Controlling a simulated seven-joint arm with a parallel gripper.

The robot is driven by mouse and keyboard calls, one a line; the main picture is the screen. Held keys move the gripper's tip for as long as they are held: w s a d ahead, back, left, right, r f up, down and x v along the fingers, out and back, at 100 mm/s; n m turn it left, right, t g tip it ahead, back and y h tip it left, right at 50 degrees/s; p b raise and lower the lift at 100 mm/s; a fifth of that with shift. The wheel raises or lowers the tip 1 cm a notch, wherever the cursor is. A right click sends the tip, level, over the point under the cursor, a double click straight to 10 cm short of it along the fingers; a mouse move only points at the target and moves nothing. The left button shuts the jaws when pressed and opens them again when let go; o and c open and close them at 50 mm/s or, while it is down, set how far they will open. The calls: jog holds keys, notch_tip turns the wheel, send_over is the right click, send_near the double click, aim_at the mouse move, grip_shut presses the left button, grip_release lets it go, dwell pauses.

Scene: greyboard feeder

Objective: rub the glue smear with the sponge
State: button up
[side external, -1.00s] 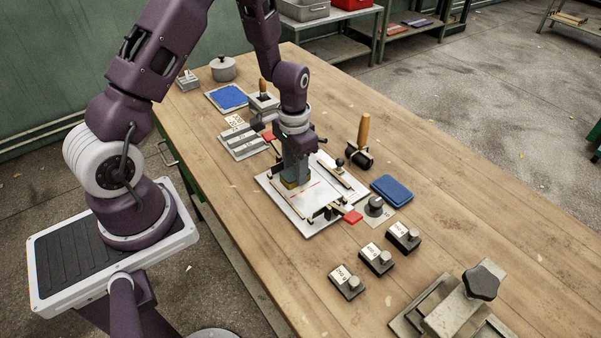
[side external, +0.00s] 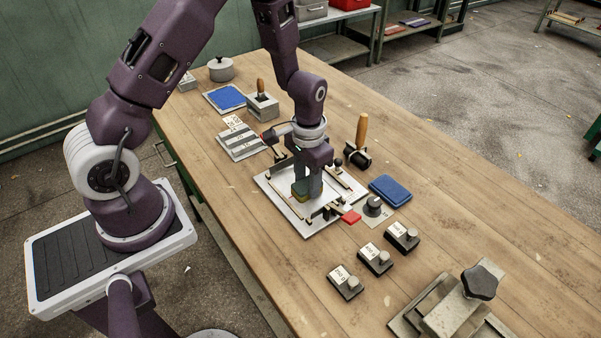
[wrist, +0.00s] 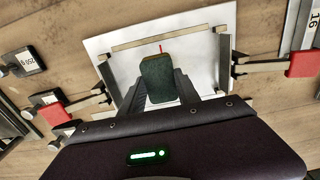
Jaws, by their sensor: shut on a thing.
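My gripper (side external: 308,188) is shut on a sponge (wrist: 158,80), which has a dark green face and a yellowish edge in the wrist view. In the side view the sponge (side external: 299,190) is low over the white plate (side external: 273,188); I cannot tell whether it touches. The white plate also shows in the wrist view (wrist: 205,24). A short thin red mark (wrist: 160,47) lies on the plate just past the sponge's far edge. I cannot make out a glue smear; the sponge and gripper hide part of the plate.
Pale strips and dark clamps with red ends (side external: 351,217) stand around the plate. A wooden-handled roller (side external: 362,150), a blue pad (side external: 391,188) and a dark knob (side external: 373,206) are close on the right. Several weights (side external: 375,258) stand in front. Bare table lies further right.

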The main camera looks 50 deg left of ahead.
aim_at(292, 177)
jog(key=shift+d+r, duration=0.1)
jog(key=shift+d, duration=1.85)
jog(key=shift+a, duration=5.15)
jog(key=shift+d+r, duration=0.15)
jog(key=shift+r, duration=2.75)
notch_tip(292, 177, up, 3)
